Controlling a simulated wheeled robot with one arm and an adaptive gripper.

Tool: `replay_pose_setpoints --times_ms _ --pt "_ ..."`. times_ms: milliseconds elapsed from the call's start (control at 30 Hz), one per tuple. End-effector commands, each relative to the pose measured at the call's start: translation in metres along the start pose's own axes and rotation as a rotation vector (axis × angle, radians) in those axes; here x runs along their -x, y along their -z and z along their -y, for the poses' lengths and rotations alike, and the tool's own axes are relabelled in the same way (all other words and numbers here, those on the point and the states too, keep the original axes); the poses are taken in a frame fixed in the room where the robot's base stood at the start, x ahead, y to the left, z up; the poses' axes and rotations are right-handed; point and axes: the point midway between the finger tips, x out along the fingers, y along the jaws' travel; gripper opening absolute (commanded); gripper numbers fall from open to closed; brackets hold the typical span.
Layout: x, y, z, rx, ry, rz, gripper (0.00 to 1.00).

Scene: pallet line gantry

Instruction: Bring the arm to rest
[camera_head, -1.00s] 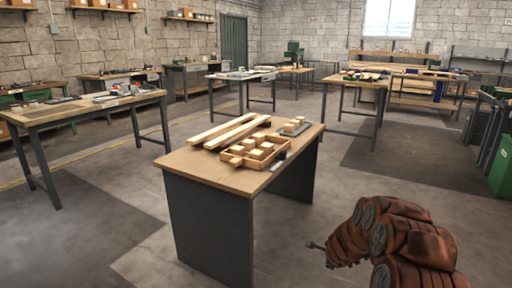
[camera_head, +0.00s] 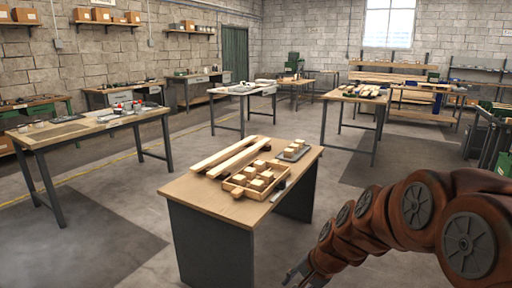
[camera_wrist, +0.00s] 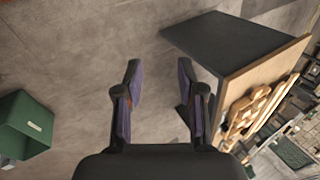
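My gripper (camera_wrist: 160,85) is open and empty in the wrist view, its two fingers apart with bare concrete floor between and beyond them. In the head view my orange-brown arm comes in from the lower right. The gripper (camera_head: 305,277) shows there at the bottom edge, partly cut off, to the right of the near workbench (camera_head: 185,185) and below its top. In the wrist view the bench (camera_wrist: 280,70) stands to the right of the fingers; I see no contact with it.
On the near bench lie a wooden tray (camera_head: 238,192) holding several blocks, two long planks (camera_head: 228,156) and a grey plate with small blocks (camera_head: 295,151). A green bin (camera_wrist: 22,125) stands left in the wrist view. Other benches line the room; floor between is open.

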Motion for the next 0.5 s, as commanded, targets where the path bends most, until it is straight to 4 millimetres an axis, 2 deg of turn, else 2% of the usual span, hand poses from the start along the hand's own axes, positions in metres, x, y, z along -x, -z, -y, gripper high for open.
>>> replay_pose_setpoints --times_ms 33,267,500 --pt "0.023 -0.013 -0.001 0.049 -0.019 0.013 0.39" --pt "0.089 -0.071 -0.037 0.272 -0.143 0.098 0.39" --pt "0.159 -0.123 -0.088 0.465 -0.290 0.189 0.39"
